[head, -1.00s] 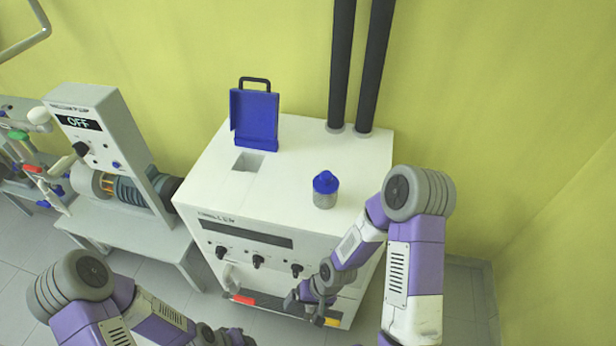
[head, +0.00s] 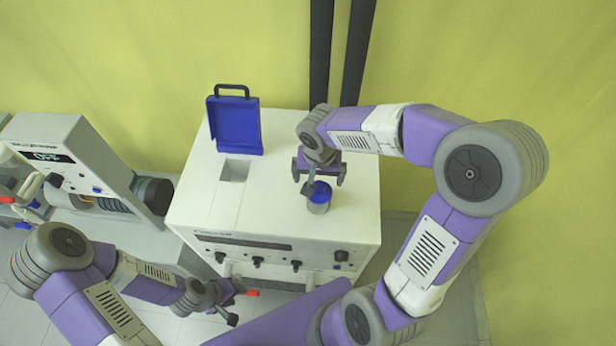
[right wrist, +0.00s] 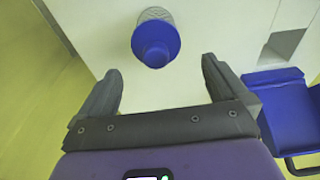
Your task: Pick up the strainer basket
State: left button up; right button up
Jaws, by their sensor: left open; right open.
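The strainer basket (head: 319,206) is a small grey cylinder with a blue top, standing upright on the white machine's top near its front right. In the right wrist view the basket (right wrist: 155,43) shows its blue top and a grey mesh-like side, just beyond the fingertips and roughly between their lines. My right gripper (head: 319,174) is open and empty, above and slightly behind the basket in the head view. It also shows in the right wrist view (right wrist: 162,72), with no finger seen touching the basket. My left gripper (head: 240,305) is open and low, in front of the machine.
The white machine (head: 200,208) has a square opening (head: 234,171) in its top. A blue open flap with a black handle (head: 236,125) stands behind that opening. Two dark pipes (head: 356,60) rise at the back. Another grey device (head: 75,150) stands to the left.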

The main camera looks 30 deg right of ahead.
aim_at(319, 190)
jog(key=shift+w+f, duration=0.1)
jog(key=shift+f, duration=0.25)
jog(key=f, duration=0.4)
jog(key=f+b, duration=0.1)
jog(key=f, duration=0.1)
jog(key=shift+d+f, duration=0.25)
jog(key=shift+f, duration=0.15)
jog(key=shift+c, duration=0.5)
jog(key=shift+r, duration=0.1)
jog(key=c, duration=1.2)
